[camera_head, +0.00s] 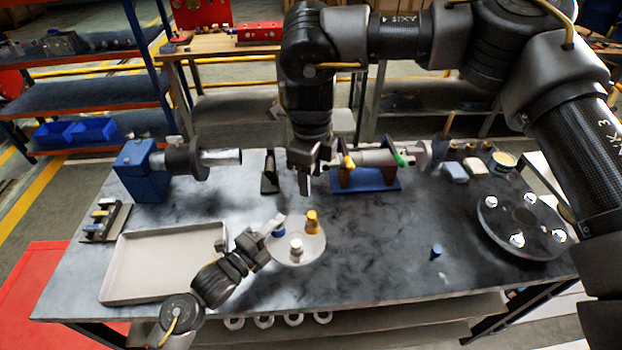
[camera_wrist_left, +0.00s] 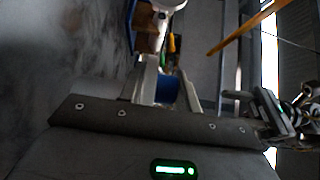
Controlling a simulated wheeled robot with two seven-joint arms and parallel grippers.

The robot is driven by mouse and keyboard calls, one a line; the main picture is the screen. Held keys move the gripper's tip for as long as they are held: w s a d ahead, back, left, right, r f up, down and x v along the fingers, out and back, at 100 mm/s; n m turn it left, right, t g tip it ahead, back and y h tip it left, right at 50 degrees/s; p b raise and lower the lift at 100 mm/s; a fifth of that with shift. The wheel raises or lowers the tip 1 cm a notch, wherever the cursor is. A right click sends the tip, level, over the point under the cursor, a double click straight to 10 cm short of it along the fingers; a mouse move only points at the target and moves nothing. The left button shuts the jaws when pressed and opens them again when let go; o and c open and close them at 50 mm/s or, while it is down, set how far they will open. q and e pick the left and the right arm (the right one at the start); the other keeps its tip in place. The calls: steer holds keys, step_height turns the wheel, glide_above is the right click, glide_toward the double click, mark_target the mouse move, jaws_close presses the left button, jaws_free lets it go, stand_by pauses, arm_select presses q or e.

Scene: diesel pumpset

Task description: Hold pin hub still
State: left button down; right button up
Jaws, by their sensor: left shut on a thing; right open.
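My left gripper (camera_head: 272,229) reaches in from the lower left and is shut on a small blue piece (camera_head: 280,233) at the left side of a pale round plate (camera_head: 307,252). The blue piece shows between the fingers in the left wrist view (camera_wrist_left: 166,90). A yellow piece (camera_head: 312,221) and a whitish piece (camera_head: 296,247) stand on the same plate. My right gripper (camera_head: 305,182) points down, open, above the table behind the plate. A dark round disc with several white-topped pins (camera_head: 535,222) lies at the right. I cannot tell for certain which part is the pin hub.
A blue block with a dark flange and shaft (camera_head: 185,158) stands at the left. A blue-based stand holding a cylinder (camera_head: 367,185) is at the back. An empty pale tray (camera_head: 150,265) lies front left. A small blue peg (camera_head: 436,251) stands on the right tabletop.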

arm_select(q)
steer(key=shift+f, duration=0.1)
steer(key=c, duration=0.9)
jaws_free()
steer(key=v, duration=1.2)
steer(key=shift+s, duration=0.1)
